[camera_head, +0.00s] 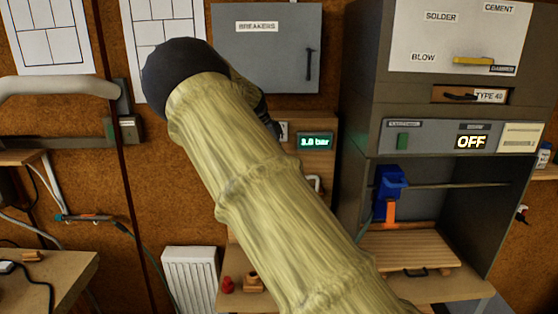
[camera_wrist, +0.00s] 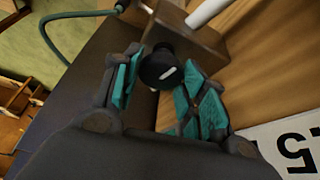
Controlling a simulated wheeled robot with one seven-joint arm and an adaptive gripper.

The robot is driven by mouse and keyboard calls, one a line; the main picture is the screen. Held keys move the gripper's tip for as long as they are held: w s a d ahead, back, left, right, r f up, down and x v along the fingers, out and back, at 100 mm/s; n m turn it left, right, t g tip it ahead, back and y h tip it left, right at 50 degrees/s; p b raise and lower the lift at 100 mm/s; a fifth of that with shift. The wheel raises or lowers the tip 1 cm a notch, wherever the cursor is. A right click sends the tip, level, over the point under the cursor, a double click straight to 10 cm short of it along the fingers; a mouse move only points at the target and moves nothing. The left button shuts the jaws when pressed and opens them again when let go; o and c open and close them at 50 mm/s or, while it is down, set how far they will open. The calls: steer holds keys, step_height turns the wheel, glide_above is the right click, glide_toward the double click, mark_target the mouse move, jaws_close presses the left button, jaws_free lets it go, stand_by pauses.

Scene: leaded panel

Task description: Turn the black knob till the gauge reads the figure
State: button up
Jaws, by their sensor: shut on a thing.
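The black knob (camera_wrist: 160,70) with a white mark shows in the wrist view, on a brown block against a wooden face. My gripper (camera_wrist: 158,88) has its teal-padded fingers on either side of the knob and is shut on it. In the head view my arm hides the knob and most of the gripper. The gauge (camera_head: 314,142) is a small lit display on the wooden panel, and it appears to read 3.8 bar, though the digits are small. A white label (camera_wrist: 290,150) with large figures, partly cut off and seemingly ending in 5, shows at the lower right of the wrist view.
A grey breakers cabinet (camera_head: 265,45) hangs above the gauge. A dark hood unit (camera_head: 360,90) with an OFF display (camera_head: 471,142) stands to the right. A bench (camera_head: 245,300) with small red and brown items lies below. A teal hose (camera_wrist: 60,18) runs near the knob.

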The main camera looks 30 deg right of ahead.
steer(key=shift+r+m+g, duration=0.1)
steer(key=shift+m+g, duration=0.2)
steer(key=shift+m, duration=0.6)
steer(key=shift+w, duration=0.1)
steer(key=o, duration=1)
steer(key=v, duration=1.2)
steer(key=shift+d, duration=0.2)
